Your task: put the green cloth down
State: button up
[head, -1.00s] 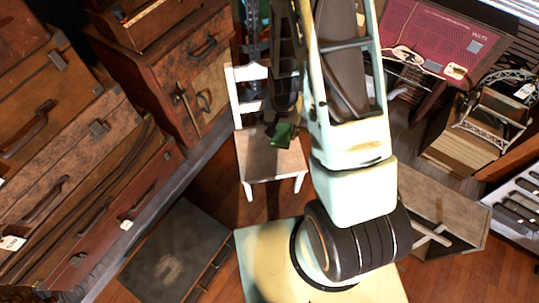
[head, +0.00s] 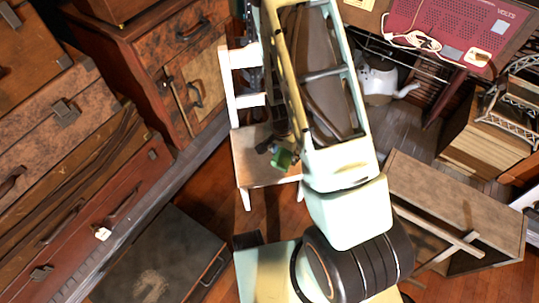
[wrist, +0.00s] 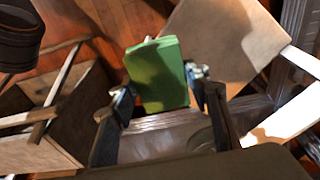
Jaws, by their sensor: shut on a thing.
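The green cloth (head: 283,158) looks like a small, flat, folded pad. In the wrist view the green cloth (wrist: 158,75) is held between the two fingers of my gripper (wrist: 160,88), which is shut on it. In the head view my gripper (head: 276,149) shows only as a small dark part above the cloth, mostly hidden by my arm. The cloth appears in front of the seat of a small white chair (head: 250,172). I cannot tell its height above the seat. In the wrist view the chair seat (wrist: 225,42) lies to the right of the cloth.
A flat dark case (head: 160,262) lies on the floor at lower left. Stacked suitcases (head: 75,205) and a wooden cabinet (head: 165,75) stand at left. A wooden crate (head: 455,200) stands at right. A white kettle (head: 378,83) sits behind my arm. Some wooden floor (head: 265,215) is bare.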

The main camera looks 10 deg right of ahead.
jog(key=shift+w+f, duration=0.25)
jog(key=shift+f, duration=0.3)
jog(key=w+f+b, duration=0.1)
jog(key=w+f, duration=0.2)
jog(key=w, duration=0.1)
jog(key=w+a+f+b, duration=0.1)
jog(key=w+f+b, duration=0.1)
jog(key=w+f, duration=0.1)
jog(key=w+a+f+b, duration=0.1)
jog(key=w+f+b, duration=0.1)
jog(key=w, duration=0.4)
jog(key=shift+a+f, duration=0.15)
jog(key=shift+f, duration=0.6)
jog(key=shift+w+f+b, duration=0.2)
jog(key=shift+f+b, duration=0.75)
jog(key=shift+f, duration=0.7)
jog(key=shift+f, duration=0.1)
jog(key=o, duration=1)
jog(key=shift+o, duration=0.2)
notch_tip(320, 180, up, 12)
jog(key=s+a+p, duration=0.1)
jog(key=p, duration=0.3)
jog(key=shift+s+a, duration=0.15)
